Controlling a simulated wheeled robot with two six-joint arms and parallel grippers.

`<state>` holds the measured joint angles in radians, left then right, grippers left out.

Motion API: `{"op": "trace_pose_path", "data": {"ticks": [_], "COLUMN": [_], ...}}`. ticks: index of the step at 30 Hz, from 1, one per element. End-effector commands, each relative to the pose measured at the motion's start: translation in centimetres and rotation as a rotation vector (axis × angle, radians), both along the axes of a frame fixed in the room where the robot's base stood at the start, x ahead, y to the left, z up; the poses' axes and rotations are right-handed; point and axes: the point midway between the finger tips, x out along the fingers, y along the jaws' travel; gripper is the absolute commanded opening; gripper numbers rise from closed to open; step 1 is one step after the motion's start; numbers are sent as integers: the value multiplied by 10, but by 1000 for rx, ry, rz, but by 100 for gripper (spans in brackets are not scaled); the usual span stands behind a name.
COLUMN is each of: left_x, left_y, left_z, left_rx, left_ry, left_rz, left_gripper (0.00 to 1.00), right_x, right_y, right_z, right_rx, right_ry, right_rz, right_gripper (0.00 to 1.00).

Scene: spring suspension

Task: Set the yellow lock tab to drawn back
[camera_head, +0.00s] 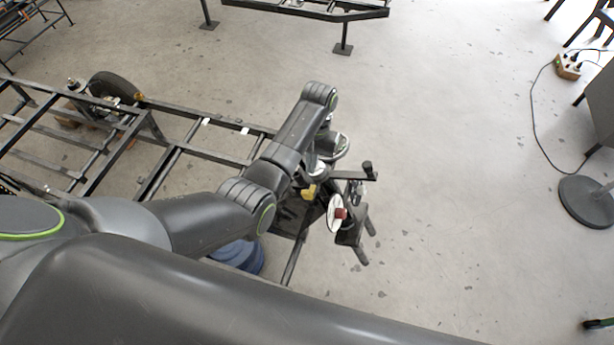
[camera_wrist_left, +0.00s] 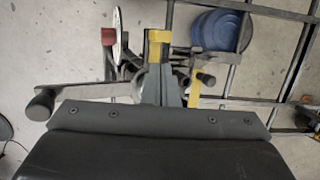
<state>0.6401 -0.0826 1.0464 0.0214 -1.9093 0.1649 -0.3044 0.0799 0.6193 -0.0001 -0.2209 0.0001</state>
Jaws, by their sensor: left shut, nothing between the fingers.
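My left gripper (camera_head: 312,180) reaches down over the dark suspension fixture, mostly hidden by my arm. In the left wrist view the left gripper (camera_wrist_left: 158,48) has its grey fingers together, with yellow at their ends and nothing held. A narrow yellow strip (camera_wrist_left: 195,92), which looks like the yellow lock tab, stands just right of the fingers, partly hidden behind the gripper body. I cannot tell whether the fingers touch it, nor how far it is drawn. In the head view a small yellow patch shows by the gripper; tab or fingertip is unclear. My right gripper is out of view.
A red knob (camera_head: 341,213) on a white disc (camera_head: 334,222) sits beside the gripper, with a black-knobbed lever (camera_head: 368,168) near it. A blue round object (camera_head: 245,256) lies below the frame. A dark frame (camera_head: 225,124) extends left.

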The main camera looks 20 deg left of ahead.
Motion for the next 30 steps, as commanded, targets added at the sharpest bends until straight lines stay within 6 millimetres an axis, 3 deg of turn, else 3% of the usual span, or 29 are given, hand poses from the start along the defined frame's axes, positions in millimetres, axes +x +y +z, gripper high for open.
{"op": "trace_pose_path", "data": {"ticks": [3, 9, 25, 30], "left_x": [11, 18, 18, 8], "left_y": [-2, -4, -4, 7], "left_z": [18, 32, 32, 19], "left_rx": [1, 0, 0, -7], "left_ry": [-2, 0, -1, -22], "left_rz": [-2, -4, -3, 12], "left_gripper": [0, 0, 0, 0], "right_x": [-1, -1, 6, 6], "right_y": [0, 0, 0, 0], "right_z": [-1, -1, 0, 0], "right_rx": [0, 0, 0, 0], "right_ry": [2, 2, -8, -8], "right_rz": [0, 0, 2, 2], "right_gripper": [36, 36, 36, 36]}}
